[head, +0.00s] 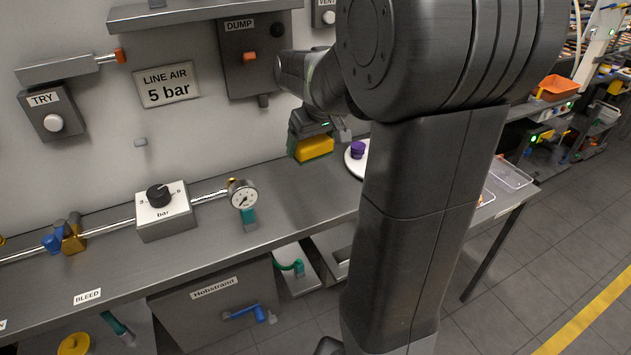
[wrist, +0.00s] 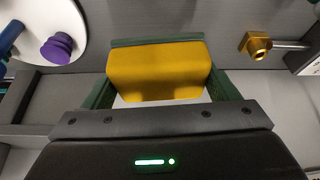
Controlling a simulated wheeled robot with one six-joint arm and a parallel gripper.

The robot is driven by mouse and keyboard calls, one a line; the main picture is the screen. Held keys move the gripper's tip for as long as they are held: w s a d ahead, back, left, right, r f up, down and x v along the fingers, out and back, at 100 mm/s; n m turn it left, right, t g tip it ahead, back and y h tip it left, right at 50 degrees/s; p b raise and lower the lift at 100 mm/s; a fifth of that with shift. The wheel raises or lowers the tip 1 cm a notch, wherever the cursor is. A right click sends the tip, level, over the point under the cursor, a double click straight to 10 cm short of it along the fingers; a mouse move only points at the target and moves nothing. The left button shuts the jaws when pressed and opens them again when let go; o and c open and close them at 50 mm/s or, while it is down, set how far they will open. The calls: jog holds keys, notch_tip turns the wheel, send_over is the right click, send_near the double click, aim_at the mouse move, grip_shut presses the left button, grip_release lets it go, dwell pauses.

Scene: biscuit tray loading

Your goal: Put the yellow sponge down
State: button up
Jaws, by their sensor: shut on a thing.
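The yellow sponge (wrist: 158,72) is held between the green fingers of my gripper (wrist: 158,88) in the wrist view. In the head view the sponge (head: 314,148) shows below my gripper (head: 313,133), over the back part of the grey bench (head: 290,200). My gripper is shut on it. I cannot tell whether the sponge's underside touches the bench.
A white round plate (head: 355,172) with a purple suction cup (head: 358,149) lies right of the sponge. A pressure gauge (head: 242,195) on a pipe and a regulator box (head: 165,212) stand to the left. Bare bench lies between gauge and plate.

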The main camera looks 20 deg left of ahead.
aim_at(308, 184)
jog(key=shift+s, duration=0.15)
jog(key=shift+f, duration=4.8)
jog(key=shift+f, duration=0.2)
jog(key=o, duration=0.8)
jog(key=v, duration=1.4)
jog(key=shift+a, duration=0.1)
